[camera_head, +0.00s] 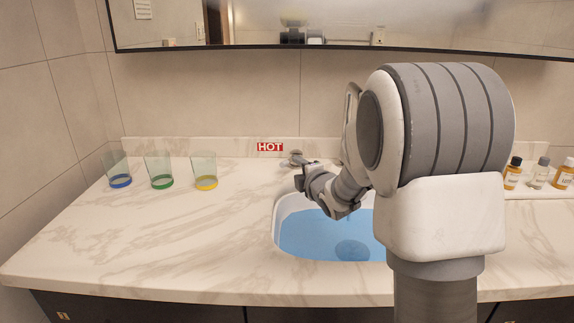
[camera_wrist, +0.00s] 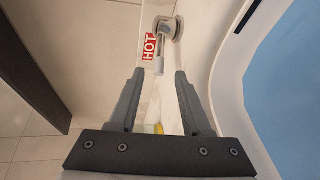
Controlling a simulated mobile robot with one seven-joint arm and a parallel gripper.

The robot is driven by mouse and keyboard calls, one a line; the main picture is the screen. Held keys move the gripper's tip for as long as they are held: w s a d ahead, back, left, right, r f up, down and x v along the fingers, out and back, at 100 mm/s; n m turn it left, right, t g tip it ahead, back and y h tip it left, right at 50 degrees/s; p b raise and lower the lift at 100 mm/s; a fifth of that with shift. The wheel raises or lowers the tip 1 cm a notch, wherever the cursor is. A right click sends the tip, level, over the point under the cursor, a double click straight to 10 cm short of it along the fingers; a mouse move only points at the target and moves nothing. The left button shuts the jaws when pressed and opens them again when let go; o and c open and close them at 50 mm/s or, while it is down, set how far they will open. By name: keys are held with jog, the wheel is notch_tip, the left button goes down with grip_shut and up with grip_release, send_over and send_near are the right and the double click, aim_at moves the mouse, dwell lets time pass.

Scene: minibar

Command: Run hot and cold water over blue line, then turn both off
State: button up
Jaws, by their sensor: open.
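The hot tap handle (camera_head: 294,158) is a metal lever on the wall side of the counter, under a red HOT label (camera_head: 270,147). In the wrist view the handle (camera_wrist: 166,28) has a round base and a short lever pointing toward my gripper (camera_wrist: 159,73). My gripper (camera_head: 301,181) is open and empty, close to the hot handle; the lever end lies at or just beyond the gap between the fingertips, and contact is unclear. The sink basin (camera_head: 281,213) holds blue water (camera_head: 315,237). No distinct blue line can be made out. My arm hides the cold side and the sink's right part.
Three glasses with blue (camera_head: 120,181), green (camera_head: 161,182) and yellow (camera_head: 205,182) bases stand on the marble counter (camera_head: 150,235) at left. Small bottles (camera_head: 539,174) stand at far right. A mirror (camera_head: 260,27) hangs above. The counter's front left is clear.

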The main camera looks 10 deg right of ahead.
aim_at(289, 162)
jog(key=b+x, duration=0.1)
jog(key=x, duration=0.9)
grip_shut()
dwell(1.3)
